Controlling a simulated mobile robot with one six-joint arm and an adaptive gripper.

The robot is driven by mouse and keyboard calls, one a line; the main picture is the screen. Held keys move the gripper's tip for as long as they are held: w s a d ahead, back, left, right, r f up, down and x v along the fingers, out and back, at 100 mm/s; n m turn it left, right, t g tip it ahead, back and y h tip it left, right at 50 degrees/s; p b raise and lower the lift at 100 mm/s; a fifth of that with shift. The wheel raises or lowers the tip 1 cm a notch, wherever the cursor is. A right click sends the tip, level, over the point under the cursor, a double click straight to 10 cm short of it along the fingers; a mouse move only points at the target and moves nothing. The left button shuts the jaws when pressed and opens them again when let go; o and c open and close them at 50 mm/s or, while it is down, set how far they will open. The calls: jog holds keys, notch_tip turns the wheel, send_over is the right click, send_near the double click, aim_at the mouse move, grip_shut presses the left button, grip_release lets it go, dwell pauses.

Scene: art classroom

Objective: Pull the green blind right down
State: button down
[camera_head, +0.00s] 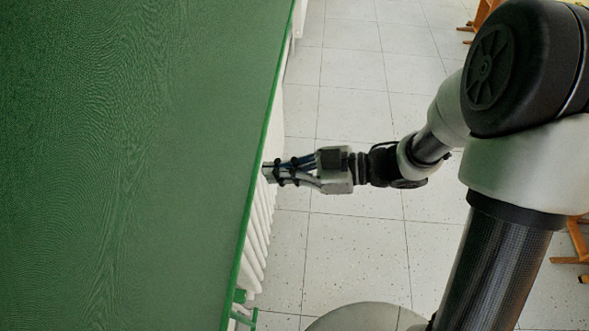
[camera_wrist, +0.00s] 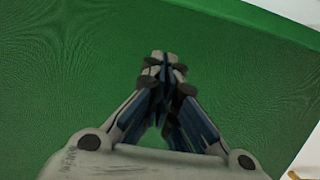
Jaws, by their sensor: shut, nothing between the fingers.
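The green blind (camera_head: 120,150) fills the left of the head view as a broad ribbed sheet. Its brighter green edge runs steeply down its right side. My gripper (camera_head: 267,172) is at the middle of that edge, with its fingertips pointing left at it. In the wrist view, the blind (camera_wrist: 60,60) spreads behind and around my gripper (camera_wrist: 163,60). The fingers meet at the tips, with nothing between them. I cannot tell whether the tips touch the blind.
A white ribbed radiator (camera_head: 260,220) shows along the blind's edge. A small green bracket-like part (camera_head: 243,312) is near the bottom. Pale floor tiles (camera_head: 350,110) lie open to the right of the blind. Wooden furniture legs (camera_head: 577,240) stand at the right edge.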

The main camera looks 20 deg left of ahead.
aim_at(253, 191)
jog(key=b+x, duration=0.1)
jog(key=x, duration=0.3)
jog(key=shift+f, duration=0.1)
notch_tip(253, 191, down, 3)
jog(key=shift+a+f+b, duration=0.1)
jog(key=shift+b, duration=0.55)
jog(key=shift+f, duration=0.3)
notch_tip(253, 191, down, 4)
jog(key=shift+r+b, duration=0.1)
jog(key=shift+b, duration=0.8)
jog(key=shift+r, duration=0.15)
